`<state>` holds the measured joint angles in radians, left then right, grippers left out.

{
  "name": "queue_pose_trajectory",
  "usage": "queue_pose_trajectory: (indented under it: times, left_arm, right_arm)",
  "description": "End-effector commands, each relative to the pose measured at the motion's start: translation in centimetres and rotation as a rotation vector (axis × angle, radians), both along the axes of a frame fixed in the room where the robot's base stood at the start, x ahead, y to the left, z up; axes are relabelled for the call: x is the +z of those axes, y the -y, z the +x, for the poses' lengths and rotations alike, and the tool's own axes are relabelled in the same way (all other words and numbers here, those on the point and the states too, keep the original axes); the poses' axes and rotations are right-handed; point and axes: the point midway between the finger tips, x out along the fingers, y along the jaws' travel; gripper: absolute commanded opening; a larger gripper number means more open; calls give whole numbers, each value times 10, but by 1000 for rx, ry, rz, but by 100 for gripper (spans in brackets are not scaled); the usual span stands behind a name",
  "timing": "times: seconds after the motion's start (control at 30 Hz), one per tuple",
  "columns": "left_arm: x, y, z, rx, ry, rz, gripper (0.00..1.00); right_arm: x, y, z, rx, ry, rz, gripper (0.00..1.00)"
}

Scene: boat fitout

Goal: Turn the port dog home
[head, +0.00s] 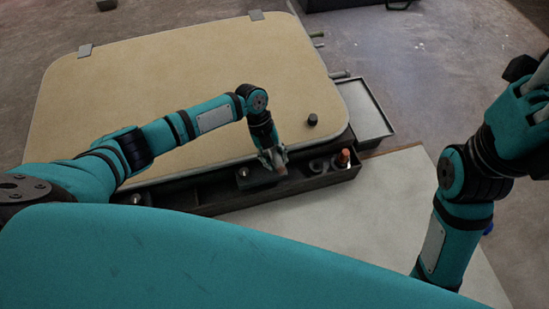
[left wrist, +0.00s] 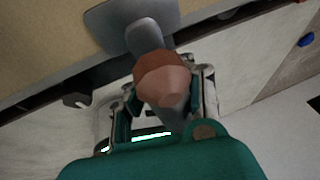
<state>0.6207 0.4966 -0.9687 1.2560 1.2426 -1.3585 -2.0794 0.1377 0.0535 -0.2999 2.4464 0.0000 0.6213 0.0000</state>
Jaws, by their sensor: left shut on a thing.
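My left gripper (head: 275,160) is at the near edge of the large tan hatch panel (head: 190,85), over the dark trough. In the left wrist view, a grey dog (left wrist: 140,30) with a wide flat head and a stem ends in a copper-brown faceted grip (left wrist: 162,75). The grip lies between the fingers of my left gripper (left wrist: 165,105), which is shut on it. The flat head lies over the panel's edge. In the head view the gripper hides most of the dog.
A black knob (head: 312,119) stands on the panel. A shallow grey tray (head: 365,110) is at the right. A pale surface (head: 390,190) lies nearer, mostly clear.

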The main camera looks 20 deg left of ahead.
Motion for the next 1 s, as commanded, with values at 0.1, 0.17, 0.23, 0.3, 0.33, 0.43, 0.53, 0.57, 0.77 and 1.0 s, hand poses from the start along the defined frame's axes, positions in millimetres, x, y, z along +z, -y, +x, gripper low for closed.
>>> queue_pose_trajectory:
  times: [0.1,0.17,0.23,0.3,0.33,0.43,0.53,0.57,0.77,1.0]
  left_arm:
    - [5,7,6,3,17,-19,31]
    - [5,6,6,2,18,-17,39]
    - [5,5,5,2,16,-15,46]
    - [4,5,5,2,14,-13,46]
    - [4,4,4,1,13,-12,46]
    - [3,3,4,2,11,-10,46]
    - [5,2,4,2,10,-8,46]
    - [7,1,5,2,12,-8,46]
    - [37,-12,12,2,14,-8,46]
    - [83,-29,23,1,14,-10,46]
  right_arm:
    - [0,0,0,0,0,0,0]
    - [0,0,0,0,0,0,0]
    - [0,0,0,0,0,0,0]
    - [0,0,0,0,0,0,0]
    - [0,0,0,0,0,0,0]
    - [0,0,0,0,0,-1,0]
    - [1,0,0,0,2,1,0]
    - [1,0,0,0,2,1,0]
    - [1,0,0,0,2,1,0]
    - [0,0,0,0,1,0,0]
